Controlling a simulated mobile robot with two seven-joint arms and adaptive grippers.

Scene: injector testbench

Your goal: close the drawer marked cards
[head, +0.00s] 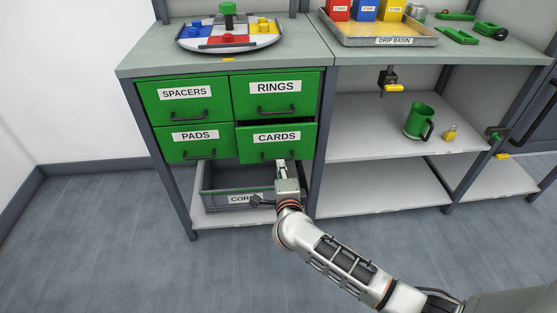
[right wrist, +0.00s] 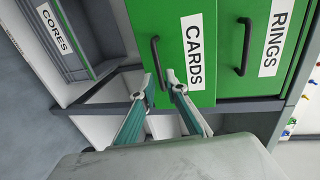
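The green drawer marked cards (head: 300,148) is at the lower right of a block of drawers. It stands out from the block, with a dark gap above its front. It also shows in the right wrist view (right wrist: 204,85), where its black handle (right wrist: 156,55) is seen close up. My right gripper (head: 281,164) is just in front of this drawer's lower edge. In the right wrist view my right gripper (right wrist: 160,78) has its two fingers apart, with the handle's lower end between the fingertips in the picture; I cannot tell whether they touch. My left gripper is not in view.
The drawers marked rings (head: 278,104), pads (head: 190,150) and spacers (head: 160,103) surround it and look shut. A grey bin marked cores (head: 222,197) stands on the shelf below. A shelf with a green mug (head: 417,122) is to the right. The floor in front is clear.

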